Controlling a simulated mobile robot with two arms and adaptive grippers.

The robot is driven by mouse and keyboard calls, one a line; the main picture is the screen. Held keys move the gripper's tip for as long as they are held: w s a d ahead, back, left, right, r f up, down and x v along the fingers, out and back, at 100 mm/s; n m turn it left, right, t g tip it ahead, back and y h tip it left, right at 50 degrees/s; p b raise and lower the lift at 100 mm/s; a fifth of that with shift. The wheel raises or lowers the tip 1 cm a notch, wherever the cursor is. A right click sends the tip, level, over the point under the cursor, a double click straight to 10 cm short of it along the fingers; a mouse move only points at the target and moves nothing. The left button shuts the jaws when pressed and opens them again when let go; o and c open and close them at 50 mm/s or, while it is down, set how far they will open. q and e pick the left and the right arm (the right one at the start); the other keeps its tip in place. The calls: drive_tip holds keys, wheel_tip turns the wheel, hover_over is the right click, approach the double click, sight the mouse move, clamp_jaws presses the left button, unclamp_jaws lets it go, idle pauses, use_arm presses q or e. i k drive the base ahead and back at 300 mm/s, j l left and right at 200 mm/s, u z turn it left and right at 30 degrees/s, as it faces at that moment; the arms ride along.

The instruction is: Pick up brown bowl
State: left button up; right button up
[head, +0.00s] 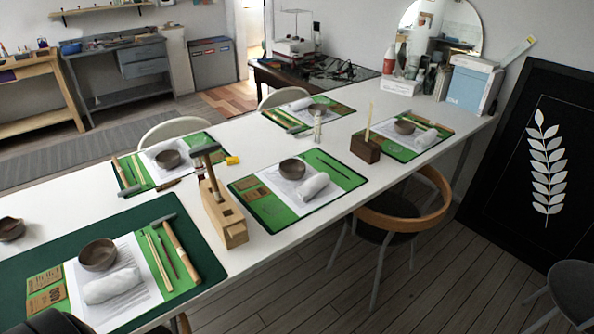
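Several brown bowls are on the long white table. The nearest bowl (98,254) stands upright on a white sheet over the dark green mat (30,258) at the lower left. Another bowl (10,229) is at the left edge of the view. Others are a bowl (169,159) on the left-middle mat, a bowl (292,168) on the centre mat, a bowl (318,109) at the back, and a bowl (404,127) on the right mat. Neither of my grippers shows in the head view.
Beside the nearest bowl lie a rolled white cloth (112,286), a hammer (175,248) and thin sticks. A wooden block stand (222,212) rises from the table. A wood-backed chair (400,215) stands at the right side. A dark rounded shape (48,322) cuts across the lower left corner.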

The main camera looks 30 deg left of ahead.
sight(291, 169)
drive_tip(key=i+u, duration=0.4)
drive_tip(key=i+l+u, duration=0.15)
drive_tip(key=i+u, duration=0.2)
